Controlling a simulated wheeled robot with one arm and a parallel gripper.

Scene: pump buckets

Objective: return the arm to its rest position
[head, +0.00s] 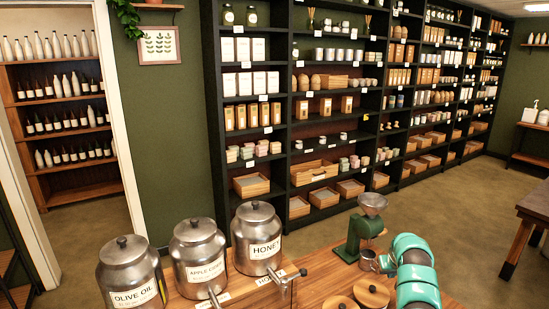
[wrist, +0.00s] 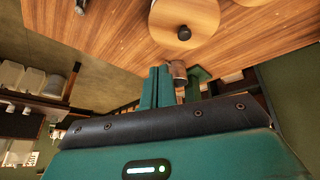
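My arm (head: 415,270), in teal segments, reaches over the wooden counter from the lower right in the head view. My gripper (head: 386,263) is at its far end, beside a small metal cup (head: 368,260) and the green grinder (head: 362,232). In the wrist view, the green gripper body fills the bottom. Green finger-like parts (wrist: 157,87) stand close to the metal cup (wrist: 178,70), with more green just right of it. I cannot tell whether the fingers touch or hold the cup, as the gripper body hides much.
Metal jars labelled Olive Oil (head: 130,275), Apple Cider (head: 199,257) and Honey (head: 257,240) stand on the counter (head: 315,275) to the left. Round wooden lids (head: 371,293) lie near the arm. Stocked shelves (head: 300,110) line the back. Open floor (head: 470,225) lies right.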

